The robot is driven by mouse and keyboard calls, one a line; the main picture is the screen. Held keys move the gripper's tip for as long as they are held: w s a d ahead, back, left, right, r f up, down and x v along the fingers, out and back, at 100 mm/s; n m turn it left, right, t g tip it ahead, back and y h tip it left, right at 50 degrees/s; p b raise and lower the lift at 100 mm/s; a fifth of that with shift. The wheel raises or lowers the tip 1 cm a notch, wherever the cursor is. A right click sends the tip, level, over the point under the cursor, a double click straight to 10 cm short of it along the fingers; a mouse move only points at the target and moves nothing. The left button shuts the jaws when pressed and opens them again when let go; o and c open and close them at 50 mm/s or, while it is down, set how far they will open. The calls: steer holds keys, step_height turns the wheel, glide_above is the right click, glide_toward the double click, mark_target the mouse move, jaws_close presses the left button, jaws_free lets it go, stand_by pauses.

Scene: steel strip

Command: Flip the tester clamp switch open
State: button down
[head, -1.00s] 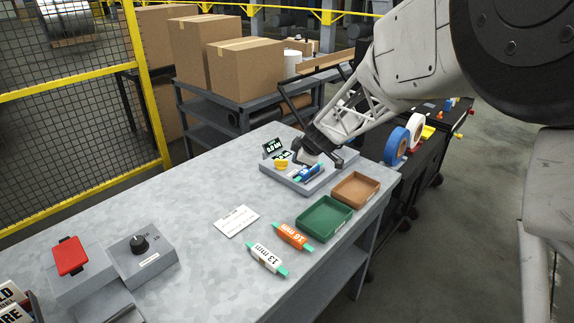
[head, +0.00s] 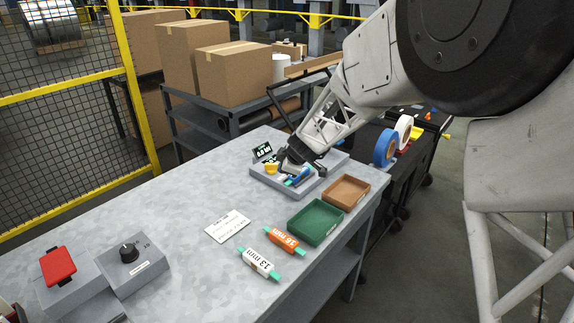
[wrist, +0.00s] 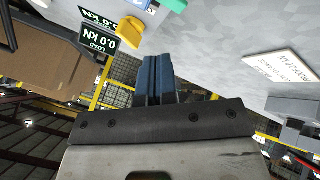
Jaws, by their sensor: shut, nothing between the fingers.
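The grey tester (head: 318,184) sits at the far right end of the steel bench, with a small lit display (head: 263,151) reading 0.0 kN. A yellow switch (head: 271,168) stands on the tester's left side; it also shows in the wrist view (wrist: 128,36), beside the displays (wrist: 97,35). I cannot tell its exact tilt. A blue piece with teal ends (head: 297,178) lies in the tester, partly hidden by my gripper. My gripper (head: 291,168) is low over the tester. In the wrist view its dark blue fingers (wrist: 157,72) are shut and empty, close to the switch but seemingly apart.
Orange (head: 283,240) and white (head: 258,262) labelled pieces and a card (head: 227,226) lie nearer. A red-lidded box (head: 58,266) and a knob box (head: 131,262) stand at left.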

mark_target(272, 171)
steer(key=x, duration=0.6)
steer(key=shift+w, duration=2)
steer(key=shift+w+d+n+g+y, duration=0.15)
steer(key=shift+n+g+y, duration=0.1)
steer(key=shift+n, duration=0.3)
steer(key=shift+w+d+n+g+y, duration=0.15)
steer(key=shift+n+g+y, duration=0.1)
steer(key=shift+n, duration=0.3)
steer(key=shift+w+d+n+g+y, duration=0.25)
steer(key=shift+n+g+y, duration=0.2)
steer(key=shift+n, duration=0.55)
steer(key=shift+w, duration=0.1)
steer(key=shift+w+d, duration=0.15)
steer(key=shift+w, duration=0.1)
steer(key=shift+s, duration=0.1)
steer(key=shift+s+a, duration=0.35)
steer(key=shift+a, duration=0.35)
